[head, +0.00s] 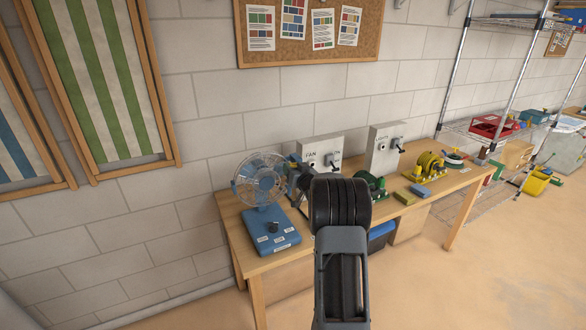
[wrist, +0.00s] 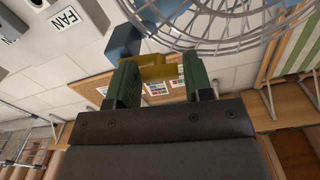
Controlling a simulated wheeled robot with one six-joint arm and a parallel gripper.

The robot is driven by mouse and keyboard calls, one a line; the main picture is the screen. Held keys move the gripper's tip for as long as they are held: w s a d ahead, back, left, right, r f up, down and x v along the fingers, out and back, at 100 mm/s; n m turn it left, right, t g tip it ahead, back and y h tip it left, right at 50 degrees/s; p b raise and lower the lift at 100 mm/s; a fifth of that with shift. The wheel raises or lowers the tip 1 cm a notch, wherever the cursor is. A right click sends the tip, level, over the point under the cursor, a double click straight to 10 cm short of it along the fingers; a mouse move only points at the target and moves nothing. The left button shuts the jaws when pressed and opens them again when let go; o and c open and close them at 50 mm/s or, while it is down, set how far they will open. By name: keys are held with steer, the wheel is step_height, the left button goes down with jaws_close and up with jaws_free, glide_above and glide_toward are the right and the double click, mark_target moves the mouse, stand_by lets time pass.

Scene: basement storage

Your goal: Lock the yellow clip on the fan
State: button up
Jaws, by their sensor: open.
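The fan (head: 261,180) stands on the left end of the table, with a wire cage and a blue base (head: 272,238). Its cage (wrist: 235,22) and part of its blue body (wrist: 124,42) fill the top of the wrist view. The yellow clip (wrist: 155,72) shows beside the blue body, below the cage. My gripper (wrist: 160,62) is open, with one green finger on each side of the clip. I cannot tell whether the fingers touch it. In the head view my arm hides the clip and most of the gripper, just right of the fan.
A white box marked FAN (head: 318,150) stands close behind my arm, and a second white box (head: 383,150) is further right. A green reel (head: 371,187), a yellow reel (head: 428,167) and a blue block (head: 421,190) sit along the table (head: 455,184). The wall is close behind.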

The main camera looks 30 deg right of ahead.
steer(key=shift+c, duration=0.5)
steer(key=c, duration=0.6)
steer(key=shift+o, duration=0.2)
steer(key=n+b, duration=0.2)
steer(key=b, duration=0.2)
steer(key=shift+f, duration=0.4)
steer(key=o, duration=0.7)
steer(key=shift+c, duration=0.2)
